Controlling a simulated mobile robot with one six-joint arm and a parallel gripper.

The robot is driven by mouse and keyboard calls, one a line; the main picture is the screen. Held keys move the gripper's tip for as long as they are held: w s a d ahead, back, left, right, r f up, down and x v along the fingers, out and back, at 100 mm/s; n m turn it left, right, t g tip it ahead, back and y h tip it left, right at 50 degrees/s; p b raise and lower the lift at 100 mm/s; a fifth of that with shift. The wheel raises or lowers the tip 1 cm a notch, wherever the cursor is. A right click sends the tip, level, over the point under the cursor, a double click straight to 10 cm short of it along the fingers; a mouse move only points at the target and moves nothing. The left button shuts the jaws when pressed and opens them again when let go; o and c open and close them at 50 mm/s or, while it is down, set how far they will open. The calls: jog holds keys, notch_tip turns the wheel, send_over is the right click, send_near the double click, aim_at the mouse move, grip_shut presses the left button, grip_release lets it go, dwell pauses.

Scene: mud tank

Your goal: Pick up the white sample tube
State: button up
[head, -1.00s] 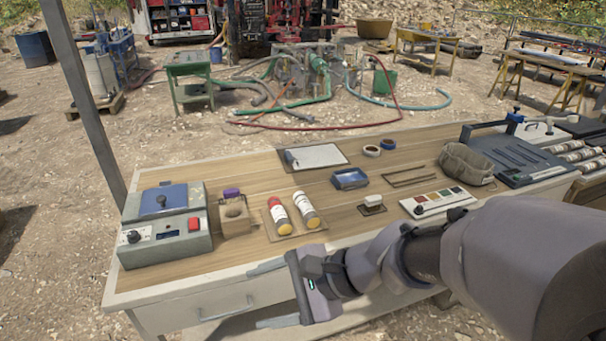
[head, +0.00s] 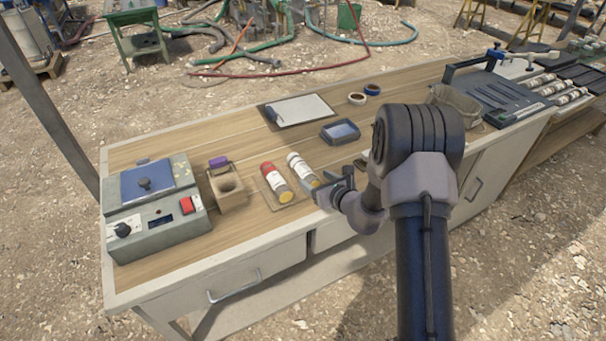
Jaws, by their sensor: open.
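The white sample tube (head: 300,167) lies on a small flat tray (head: 270,192) on the bench, beside a red-and-white tube (head: 276,182). Both tubes have yellow lower ends. My gripper (head: 329,185) is open, close to the right of the white tube's yellow end, and partly covers that end. I cannot tell whether a finger touches the tube. No tube is held.
A grey machine (head: 150,205) and a wooden holder with a purple top (head: 226,188) stand left of the tubes. Bare bench top (head: 190,142) shows behind the machine.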

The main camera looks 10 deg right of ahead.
aim_at(308, 176)
jog(key=b+x, duration=0.1)
jog(key=x, duration=0.1)
jog(key=b+x, duration=0.1)
jog(key=x, duration=0.2)
jog(key=shift+s+a+f, duration=0.15)
jog(key=shift+s+f, duration=0.1)
jog(key=shift+f, duration=0.05)
jog(key=shift+w, duration=0.1)
jog(key=shift+r, duration=0.15)
grip_shut()
